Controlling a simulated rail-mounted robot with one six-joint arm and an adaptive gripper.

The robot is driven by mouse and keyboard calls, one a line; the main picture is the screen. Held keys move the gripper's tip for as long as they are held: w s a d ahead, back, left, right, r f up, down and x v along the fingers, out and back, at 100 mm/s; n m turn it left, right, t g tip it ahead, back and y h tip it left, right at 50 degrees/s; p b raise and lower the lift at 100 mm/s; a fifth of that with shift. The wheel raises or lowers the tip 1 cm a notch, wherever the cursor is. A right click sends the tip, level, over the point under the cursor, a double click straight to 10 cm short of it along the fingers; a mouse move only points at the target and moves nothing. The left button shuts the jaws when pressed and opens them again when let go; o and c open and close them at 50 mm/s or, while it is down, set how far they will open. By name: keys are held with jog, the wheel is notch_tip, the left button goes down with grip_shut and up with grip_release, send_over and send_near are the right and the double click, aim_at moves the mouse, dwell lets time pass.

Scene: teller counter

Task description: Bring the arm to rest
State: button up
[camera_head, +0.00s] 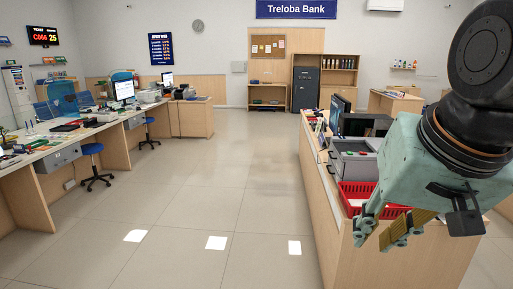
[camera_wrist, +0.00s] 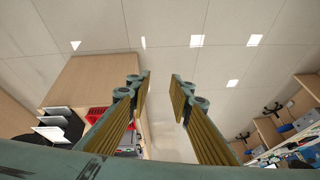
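My gripper (camera_head: 384,232) hangs at the right of the head view, at the end of my raised arm, in front of the right counter (camera_head: 352,262). In the wrist view my gripper (camera_wrist: 160,88) shows two ribbed, yellowish-brown finger pads standing apart. The gap between them is empty, with only the tiled floor behind it. It holds nothing. In the head view the arm hides part of the right counter and the area behind it.
A red basket (camera_head: 356,192) and a grey machine (camera_head: 354,160) stand on the right counter close to my gripper. The left teller counter (camera_head: 115,150) carries monitors and papers. Blue stools (camera_head: 93,150) stand beside it. The tiled floor (camera_head: 225,185) between the counters is clear.

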jog(key=s+f+n+g, duration=0.1)
jog(key=s+n, duration=0.1)
jog(key=s, duration=1.1)
jog(key=shift+f+n, duration=0.25)
jog(key=shift+n, duration=0.15)
